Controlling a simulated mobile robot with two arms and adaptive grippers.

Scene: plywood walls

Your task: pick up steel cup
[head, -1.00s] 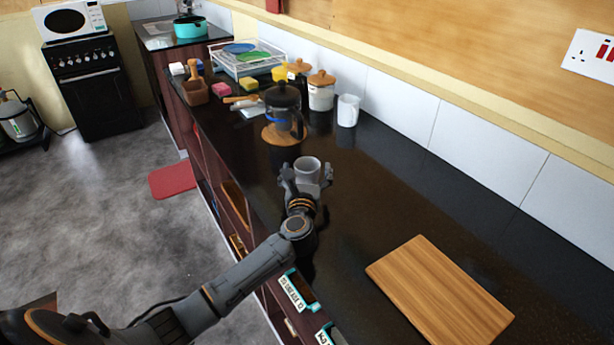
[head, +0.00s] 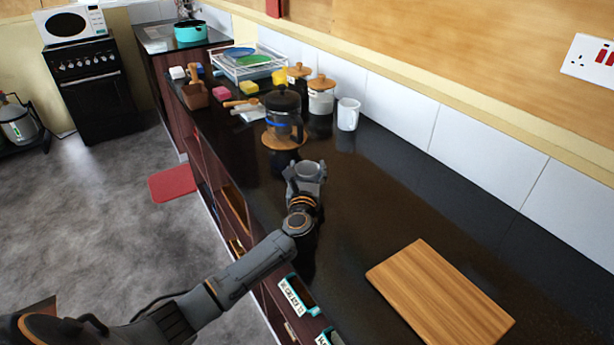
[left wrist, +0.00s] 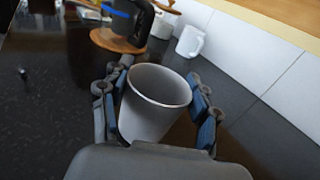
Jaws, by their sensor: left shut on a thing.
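The steel cup (left wrist: 154,103) is a plain grey tapered cup, upright with its open rim showing in the left wrist view. My left gripper (left wrist: 162,112) has a finger on each side of the cup and is shut on it. In the head view, the left gripper (head: 305,174) is over the dark counter, and only the upper part of the cup (head: 307,170) shows between the fingers. Whether the cup's base touches the counter is hidden. My right gripper is not in view.
A French press (head: 284,115) stands on a round wooden board just beyond the cup. A white mug (head: 348,114) and lidded jars (head: 321,95) stand near the wall. A wooden cutting board (head: 440,292) lies at front right. The counter between is clear.

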